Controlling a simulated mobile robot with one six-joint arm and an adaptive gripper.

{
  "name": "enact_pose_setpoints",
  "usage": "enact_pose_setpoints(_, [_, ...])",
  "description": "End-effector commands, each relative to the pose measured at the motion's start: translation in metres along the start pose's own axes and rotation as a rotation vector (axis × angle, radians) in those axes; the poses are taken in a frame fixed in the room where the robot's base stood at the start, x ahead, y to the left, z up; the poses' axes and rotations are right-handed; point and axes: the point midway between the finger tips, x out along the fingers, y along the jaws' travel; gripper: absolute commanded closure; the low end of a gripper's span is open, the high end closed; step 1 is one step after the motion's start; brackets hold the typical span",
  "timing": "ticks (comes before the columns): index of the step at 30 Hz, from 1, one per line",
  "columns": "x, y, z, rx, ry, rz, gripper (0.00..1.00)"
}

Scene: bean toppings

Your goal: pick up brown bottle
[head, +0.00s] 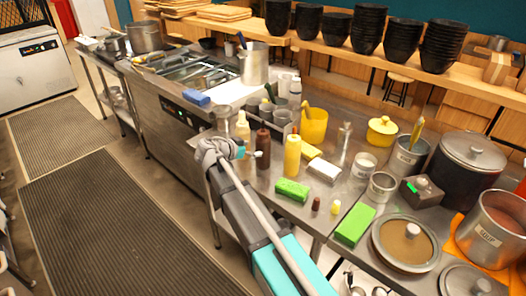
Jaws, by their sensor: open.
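The brown bottle (263,149) stands upright on the steel counter (283,213), between a pale yellow bottle (242,127) on its left and a bright yellow bottle (292,155) on its right. My gripper (250,153) is at the left side of the brown bottle, pointing right towards it. It is open and small in the picture; I cannot tell whether it touches the bottle. A much smaller dark brown bottle (316,204) stands nearer the counter's front edge.
A green sponge (292,190), a small yellow bottle (336,208) and a white block (324,169) are to the right. A grey caddy (276,128) and a yellow cup (314,127) stand behind. Pots and a lidded pan (405,243) crowd the right side.

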Motion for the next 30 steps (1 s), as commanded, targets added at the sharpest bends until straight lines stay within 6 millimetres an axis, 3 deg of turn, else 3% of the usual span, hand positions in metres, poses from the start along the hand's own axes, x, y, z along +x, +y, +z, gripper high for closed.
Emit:
enact_pose_setpoints(5, [0.006, 0.000, 0.001, 0.000, 0.000, 0.001, 0.00])
enact_pose_setpoints(18, [0.050, 0.002, 0.002, 0.001, 0.000, 0.001, 0.00])
enact_pose_setpoints(30, [0.052, 0.002, 0.001, 0.001, 0.000, 0.001, 0.00])
